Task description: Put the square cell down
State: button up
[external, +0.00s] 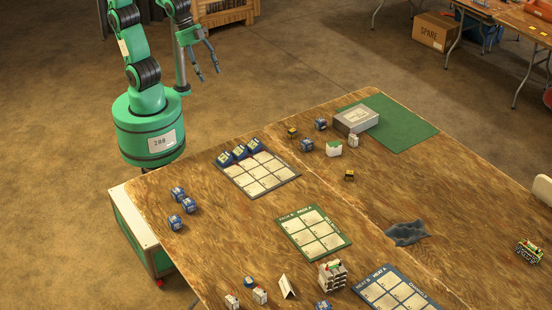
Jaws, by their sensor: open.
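My gripper (208,76) is raised at the upper left, off the table's far left edge. Its fingers are apart and nothing shows between them. Small blue cells (188,205) stand loose at the table's left. Several more blue cells (240,152) sit in the back row of a grey-edged board (264,188) with pale squares; its other squares are bare. Two blue cells (306,145) stand near the back middle, and others are at the front. I cannot tell which one is the square cell.
A green-edged board (314,232) and a blue-edged board (390,290) lie on the wooden table (220,235). A dark cloth (406,233) lies right of centre. The table's left middle is mostly clear.

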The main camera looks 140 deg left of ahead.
jog(key=s+d+f+n+h, duration=0.1)
jog(key=s+d+f+n, duration=0.1)
jog(key=s+d, duration=0.8)
jog(key=shift+s+f+n+t+h, duration=0.25)
jog(key=shift+s+n, duration=0.45)
jog(key=shift+s, duration=1.15)
